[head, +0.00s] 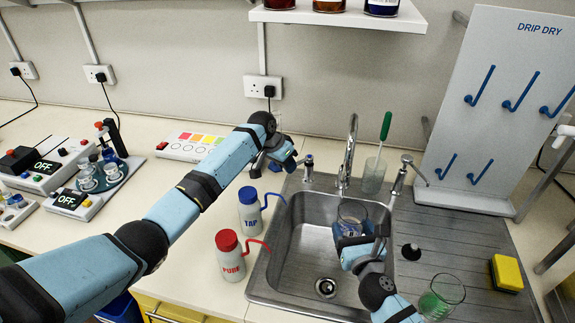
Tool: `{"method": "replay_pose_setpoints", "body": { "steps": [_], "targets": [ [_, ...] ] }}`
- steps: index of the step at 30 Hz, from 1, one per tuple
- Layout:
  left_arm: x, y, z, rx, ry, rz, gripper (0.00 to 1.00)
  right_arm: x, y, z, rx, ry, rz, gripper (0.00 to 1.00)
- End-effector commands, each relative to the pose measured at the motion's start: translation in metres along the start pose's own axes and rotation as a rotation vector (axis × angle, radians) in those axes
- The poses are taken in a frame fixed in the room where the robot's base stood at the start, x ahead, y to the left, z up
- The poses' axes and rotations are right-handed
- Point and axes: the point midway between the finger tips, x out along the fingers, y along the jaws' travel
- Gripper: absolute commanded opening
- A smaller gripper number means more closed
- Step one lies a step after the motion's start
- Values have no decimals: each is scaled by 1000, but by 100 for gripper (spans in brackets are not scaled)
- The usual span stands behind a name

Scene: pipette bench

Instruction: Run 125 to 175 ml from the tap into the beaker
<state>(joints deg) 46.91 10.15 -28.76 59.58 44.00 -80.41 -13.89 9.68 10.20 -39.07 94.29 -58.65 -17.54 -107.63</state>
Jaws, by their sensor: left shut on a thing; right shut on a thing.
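The sink's tap (348,152) is a chrome gooseneck behind the basin. A small tap handle with a blue top (308,166) stands to its left. My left gripper (296,162) is at this handle and shut on it, though the contact is small and partly hidden. A clear glass beaker (352,212) is over the basin, in front of the tap. My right gripper (352,240) is shut on the beaker from the near side, and the beaker looks about upright. I cannot make out a water stream or a level in it.
The steel sink (285,262) has a drainboard on its right with a glass of green liquid (440,296) and a yellow sponge (506,273). A second handle (402,172) and a glass with a green-handled brush (373,174) stand behind. TAP (249,212) and PURE (230,256) bottles stand left.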

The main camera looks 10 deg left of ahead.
Motion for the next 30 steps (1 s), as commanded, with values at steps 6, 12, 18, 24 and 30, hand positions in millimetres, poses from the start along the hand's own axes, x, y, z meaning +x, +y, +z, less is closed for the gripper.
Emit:
{"method": "replay_pose_setpoints", "body": {
  "steps": [6,12,18,24,30],
  "targets": [
    [0,0,-1,0,2,-1,40,0,0,0,0,0,0,42],
    [-1,0,0,0,2,-1,40,0,0,0,0,0,0,42],
    [-24,-1,0,2,3,-2,40,0,0,0,0,-1,0,42],
    [-68,-1,-1,2,5,-4,40,0,0,0,0,-1,0,42],
    [-103,0,0,1,4,-2,40,0,0,0,0,0,0,42]
  ]
}}
